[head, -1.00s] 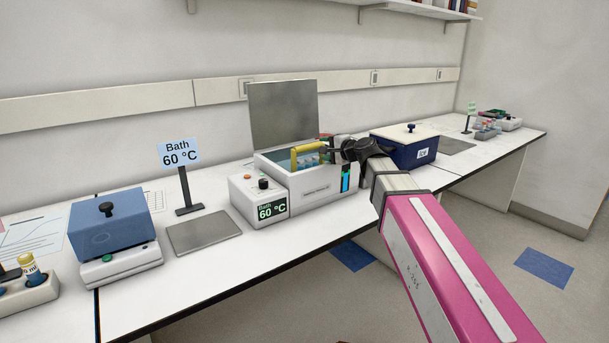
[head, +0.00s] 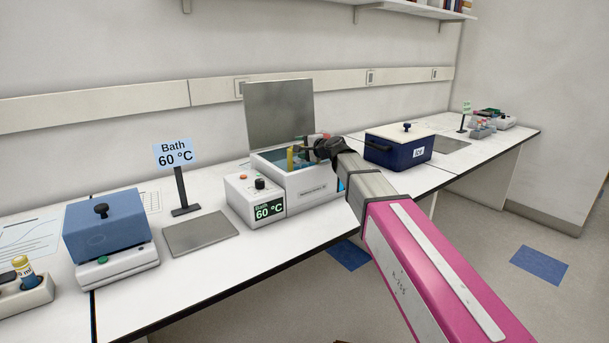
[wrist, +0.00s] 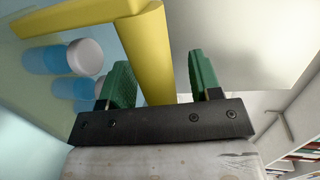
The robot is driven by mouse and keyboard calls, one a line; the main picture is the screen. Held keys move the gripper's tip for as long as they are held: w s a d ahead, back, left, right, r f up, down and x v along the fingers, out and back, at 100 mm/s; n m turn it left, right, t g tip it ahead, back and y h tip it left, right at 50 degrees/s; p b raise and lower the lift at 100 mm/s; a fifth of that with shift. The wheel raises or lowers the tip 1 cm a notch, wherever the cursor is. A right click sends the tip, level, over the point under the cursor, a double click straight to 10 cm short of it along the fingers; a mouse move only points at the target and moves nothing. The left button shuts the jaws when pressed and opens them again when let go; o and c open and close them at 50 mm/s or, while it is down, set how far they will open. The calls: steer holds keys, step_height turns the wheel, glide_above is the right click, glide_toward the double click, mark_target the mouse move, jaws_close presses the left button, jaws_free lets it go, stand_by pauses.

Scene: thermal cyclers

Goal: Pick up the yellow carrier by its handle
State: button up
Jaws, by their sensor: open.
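The yellow carrier (head: 291,159) is in the water bath (head: 312,188), whose metal lid (head: 279,114) stands open behind it. In the head view my gripper (head: 306,151) is over the bath at the carrier and partly hides it. In the wrist view the yellow handle (wrist: 147,55) runs between the two green fingers of my gripper (wrist: 160,77). The fingers are apart, one on each side of the bar, and the gripper is open. Bottles with blue contents and white caps (wrist: 85,57) sit in the carrier beside the left finger.
The bath's control box (head: 256,200) reads 60 °C, with a sign (head: 175,154) on a stand to its left. A dark blue ice box (head: 398,150) is to the right. A blue block on a white device (head: 106,223) is at the left. A bare metal plate (head: 201,233) lies before the sign.

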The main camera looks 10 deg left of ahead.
steer(key=shift+w+a, duration=0.2)
steer(key=shift+a, duration=0.05)
jaws_close()
